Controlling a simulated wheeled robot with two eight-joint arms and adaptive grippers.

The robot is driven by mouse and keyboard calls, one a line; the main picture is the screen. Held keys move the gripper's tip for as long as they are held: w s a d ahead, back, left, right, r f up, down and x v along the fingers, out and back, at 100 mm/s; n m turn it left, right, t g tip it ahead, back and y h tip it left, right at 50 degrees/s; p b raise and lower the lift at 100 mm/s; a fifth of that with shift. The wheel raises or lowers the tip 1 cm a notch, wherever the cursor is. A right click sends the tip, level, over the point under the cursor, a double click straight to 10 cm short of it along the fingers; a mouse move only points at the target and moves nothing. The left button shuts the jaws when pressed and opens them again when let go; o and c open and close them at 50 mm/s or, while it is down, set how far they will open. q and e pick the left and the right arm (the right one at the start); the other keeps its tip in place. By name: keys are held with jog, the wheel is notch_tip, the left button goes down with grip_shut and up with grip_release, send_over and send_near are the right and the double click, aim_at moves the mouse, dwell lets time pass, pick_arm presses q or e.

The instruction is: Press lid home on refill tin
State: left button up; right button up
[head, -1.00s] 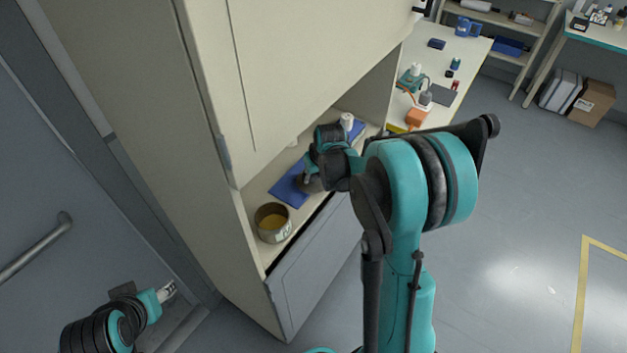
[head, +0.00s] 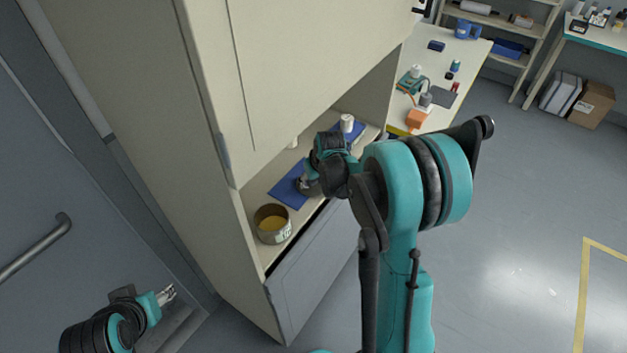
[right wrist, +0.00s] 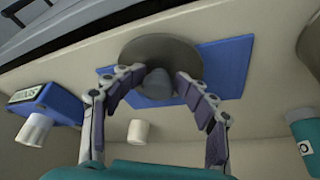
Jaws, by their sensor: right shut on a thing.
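The refill tin (head: 272,224) stands open on the cabinet shelf, with a yellowish inside showing. A round dark lid (right wrist: 173,55) with a grey knob (right wrist: 156,84) is over the blue mat in the right wrist view. My right gripper (right wrist: 160,82) is shut on the lid's knob, one finger on each side. In the head view the right gripper (head: 312,182) is right of and behind the tin, partly hidden by my own wrist. I cannot tell whether the lid touches the mat. My left gripper (head: 168,294) is low at the left, away from the shelf; its small fingers are unclear.
The blue mat (head: 287,190) lies on the shelf (head: 263,183). A white-capped item (head: 346,123) stands behind my right gripper. The right wrist view shows a white cup-like item (right wrist: 138,132) and a blue box (right wrist: 60,103). Cabinet walls bound the shelf.

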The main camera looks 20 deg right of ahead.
jog(key=p+v, duration=0.2)
jog(key=v, duration=0.5)
jog(key=shift+s+a+p, duration=0.2)
jog(key=shift+s+p, duration=0.05)
jog(key=shift+p, duration=0.05)
jog(key=shift+s+a+r, duration=0.1)
jog(key=shift+s+r, duration=0.05)
jog(key=shift+r, duration=0.2)
jog(key=s+a+r+t, duration=0.1)
jog(key=s+a+r, duration=0.6)
jog(key=s, duration=0.3)
jog(key=s+a+t, duration=0.1)
jog(key=s+a, duration=0.2)
jog(key=s, duration=0.7)
jog(key=shift+t, duration=0.3)
jog(key=f+b, duration=0.6)
jog(key=shift+a, duration=0.3)
jog(key=shift+o, duration=0.6)
